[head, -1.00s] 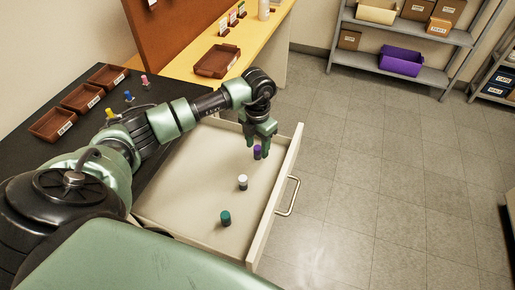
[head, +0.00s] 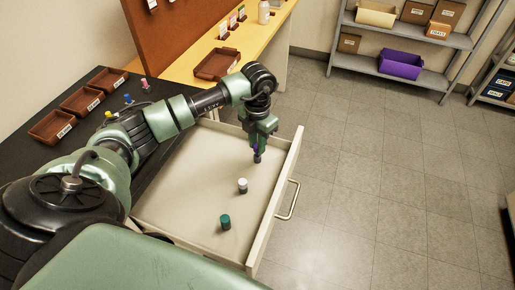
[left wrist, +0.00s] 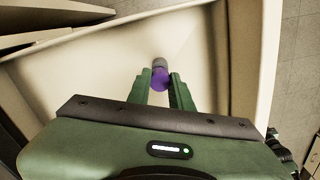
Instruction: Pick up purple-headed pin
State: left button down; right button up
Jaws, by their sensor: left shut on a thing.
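The purple-headed pin (left wrist: 159,80) is between the fingertips of my left gripper (left wrist: 160,84) in the left wrist view. In the head view the pin (head: 256,151) shows only in part, with the fingers of my left gripper (head: 257,150) around it. The gripper points down into the open drawer (head: 190,208) and is shut on the pin. I cannot tell whether the pin still touches the drawer floor. My right gripper is not in view.
A white-topped pin (head: 242,185) and a green pin (head: 225,222) stand in the drawer, nearer to me. The drawer front has a handle (head: 288,200). Brown trays (head: 51,127) and several coloured pins are on the black worktop. Open floor lies to the right.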

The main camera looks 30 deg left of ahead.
pick_arm(q)
notch_tip(320, 180, up, 18)
jog(key=b, duration=0.1)
jog(key=shift+f, duration=0.25)
jog(key=c, duration=2)
grip_release()
grip_shut()
jog(key=shift+d, duration=0.1)
